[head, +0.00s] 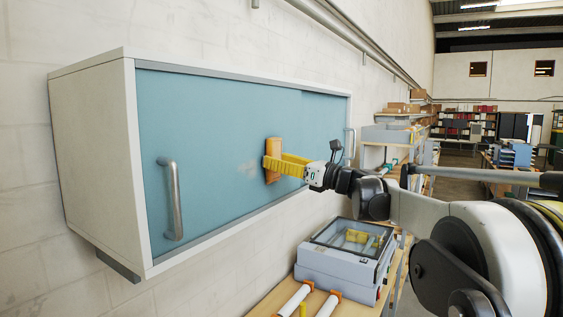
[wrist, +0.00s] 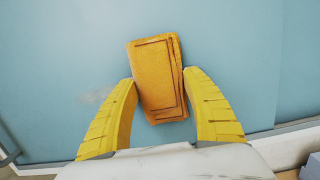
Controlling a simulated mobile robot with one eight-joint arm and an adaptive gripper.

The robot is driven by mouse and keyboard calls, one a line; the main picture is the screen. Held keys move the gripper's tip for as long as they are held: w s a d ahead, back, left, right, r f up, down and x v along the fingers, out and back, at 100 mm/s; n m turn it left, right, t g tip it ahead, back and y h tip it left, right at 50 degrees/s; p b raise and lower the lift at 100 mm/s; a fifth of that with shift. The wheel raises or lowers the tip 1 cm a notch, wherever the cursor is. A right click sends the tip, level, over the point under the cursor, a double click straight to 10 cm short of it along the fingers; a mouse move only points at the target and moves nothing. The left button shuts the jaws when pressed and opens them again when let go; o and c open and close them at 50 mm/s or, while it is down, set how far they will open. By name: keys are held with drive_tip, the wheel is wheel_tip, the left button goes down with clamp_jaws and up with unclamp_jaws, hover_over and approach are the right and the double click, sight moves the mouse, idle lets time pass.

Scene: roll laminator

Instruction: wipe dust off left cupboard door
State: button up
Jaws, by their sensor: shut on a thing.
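The left cupboard door (head: 210,130) is the blue panel with a metal bar handle (head: 172,200) near its left end. A pale dust smudge (head: 248,168) shows on it just left of my gripper. It also shows in the wrist view (wrist: 97,96), left of the cloth. My gripper (head: 270,165) has yellow fingers and is shut on a folded orange cloth (wrist: 157,80). The cloth is at the door's face; I cannot tell if it presses on it. The fingers hold the cloth by its left and right edges.
The white wall cupboard (head: 95,150) also has a right door (head: 328,120) with its own handle (head: 349,145). Below stands a grey machine with a clear lid (head: 345,255) on a wooden bench, with white rolls (head: 292,300) beside it. A pipe runs along the wall above.

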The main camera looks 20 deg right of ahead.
sight(238, 174)
drive_tip(key=shift+s+a+f+b, duration=0.35)
drive_tip(key=shift+s+a, duration=1.05)
drive_tip(key=shift+a, duration=0.5)
drive_tip(key=shift+s+a+f+b, duration=0.35)
drive_tip(key=shift+s+a, duration=1)
drive_tip(key=shift+a, duration=0.6)
drive_tip(key=shift+s+a+f+b, duration=0.25)
drive_tip(key=shift+s+a+b, duration=0.15)
drive_tip(key=shift+s+a, duration=1.25)
drive_tip(key=shift+w+a, duration=0.2)
drive_tip(key=shift+w, duration=0.1)
drive_tip(key=shift+s+d, duration=0.3)
drive_tip(key=shift+r+v, duration=0.2)
drive_tip(key=shift+v, duration=1.05)
drive_tip(key=shift+r+v, duration=0.2)
drive_tip(key=shift+v, duration=1.05)
drive_tip(key=v, duration=0.3)
drive_tip(key=shift+s+r, duration=0.1)
drive_tip(key=shift+r, duration=0.05)
drive_tip(key=shift+p, duration=0.3)
